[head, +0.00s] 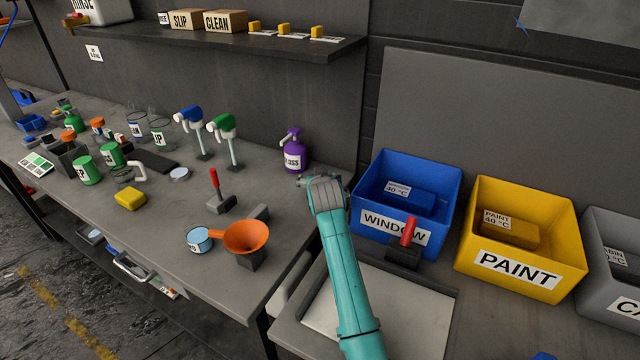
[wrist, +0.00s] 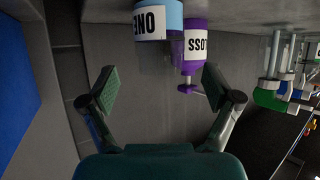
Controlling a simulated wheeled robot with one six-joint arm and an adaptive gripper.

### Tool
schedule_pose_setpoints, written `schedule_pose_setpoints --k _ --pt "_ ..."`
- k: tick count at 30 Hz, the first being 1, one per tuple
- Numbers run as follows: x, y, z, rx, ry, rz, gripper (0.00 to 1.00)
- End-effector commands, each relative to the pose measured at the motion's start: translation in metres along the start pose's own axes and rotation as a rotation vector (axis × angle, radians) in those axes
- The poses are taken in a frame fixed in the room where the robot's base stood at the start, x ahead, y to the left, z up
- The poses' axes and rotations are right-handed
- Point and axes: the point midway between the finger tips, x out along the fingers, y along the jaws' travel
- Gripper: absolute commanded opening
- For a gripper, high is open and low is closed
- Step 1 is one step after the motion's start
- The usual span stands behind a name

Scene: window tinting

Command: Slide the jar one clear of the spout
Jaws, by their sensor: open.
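In the wrist view, which is upside down, a jar labelled ONE (wrist: 155,22) with light blue contents stands at the top, partly cut off by the frame. It overlaps the purple GLOSS bottle (wrist: 194,52); I cannot tell whether the jar is under the bottle's spout. The bottle also shows in the head view (head: 294,155), just left of and beyond my gripper (head: 306,181). My gripper in the wrist view (wrist: 167,95) is open and empty, its fingers spread, with the jar beyond them. I cannot make out this jar in the head view; the gripper may hide it.
A blue WINDOW bin (head: 443,213) stands right of my gripper. Left are dispensers with blue (head: 187,117) and green (head: 221,125) heads. An orange funnel (head: 246,236) and a light blue jar (head: 194,241) are nearer the front. A shelf (head: 220,40) hangs above.

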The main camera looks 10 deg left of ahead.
Motion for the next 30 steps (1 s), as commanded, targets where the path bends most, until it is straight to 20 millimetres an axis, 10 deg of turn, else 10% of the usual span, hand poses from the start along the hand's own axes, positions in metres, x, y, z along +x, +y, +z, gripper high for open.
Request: schedule_pose_setpoints --k 12,30 --pt "-0.058 0.0 0.001 0.0 -0.001 0.0 0.89" --pt "-0.067 0.0 0.001 0.0 -0.001 0.0 0.89"
